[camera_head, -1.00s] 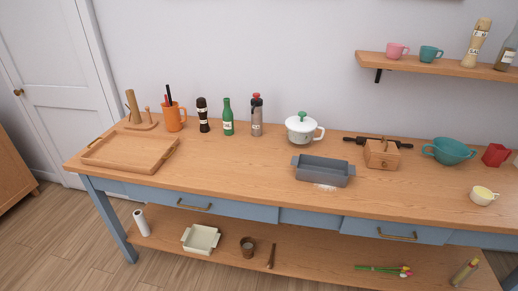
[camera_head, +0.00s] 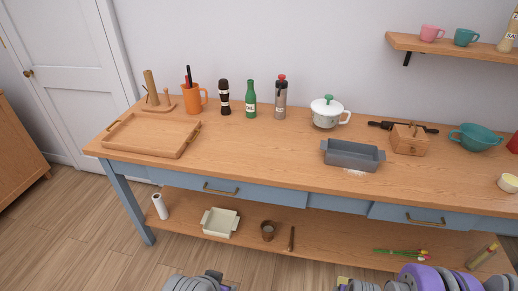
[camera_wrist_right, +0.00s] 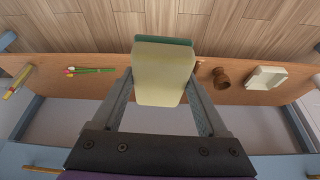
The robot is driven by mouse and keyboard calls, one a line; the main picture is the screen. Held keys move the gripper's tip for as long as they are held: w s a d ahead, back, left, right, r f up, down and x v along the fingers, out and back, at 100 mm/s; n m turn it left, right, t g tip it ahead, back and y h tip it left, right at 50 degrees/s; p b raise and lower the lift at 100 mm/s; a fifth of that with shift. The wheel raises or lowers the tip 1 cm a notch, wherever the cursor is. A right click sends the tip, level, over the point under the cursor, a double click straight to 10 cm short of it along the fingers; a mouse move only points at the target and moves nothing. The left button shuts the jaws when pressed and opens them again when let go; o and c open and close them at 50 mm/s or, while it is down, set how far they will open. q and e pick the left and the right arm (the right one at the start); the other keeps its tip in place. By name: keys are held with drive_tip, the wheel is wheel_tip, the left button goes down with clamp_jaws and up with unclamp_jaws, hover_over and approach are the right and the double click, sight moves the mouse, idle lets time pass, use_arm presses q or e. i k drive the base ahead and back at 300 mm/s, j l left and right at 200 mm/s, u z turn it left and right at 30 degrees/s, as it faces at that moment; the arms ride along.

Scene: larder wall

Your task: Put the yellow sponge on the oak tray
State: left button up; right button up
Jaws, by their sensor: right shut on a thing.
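The yellow sponge (camera_wrist_right: 163,72), a pale yellow block with a green layer at its far edge, is between the fingers of my right gripper (camera_wrist_right: 161,90) in the right wrist view. The gripper is shut on it. The oak tray (camera_head: 150,135), a shallow wooden tray with raised rims, lies on the left end of the tabletop in the head view; its inside looks empty. The right arm shows at the bottom right of the head view, well away from the tray. Part of my left arm shows at the bottom edge; its fingers are not visible.
Behind the tray stand a wooden holder (camera_head: 152,95), an orange mug (camera_head: 194,98), a dark grinder (camera_head: 224,98) and a green bottle (camera_head: 251,99). A grey dish (camera_head: 353,156) is right of centre. The counter between tray and dish is clear. A lower shelf holds a cream dish (camera_head: 220,222).

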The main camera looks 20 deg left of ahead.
sight(167, 137)
drive_tip(key=j, duration=3.7)
drive_tip(key=u, duration=0.05)
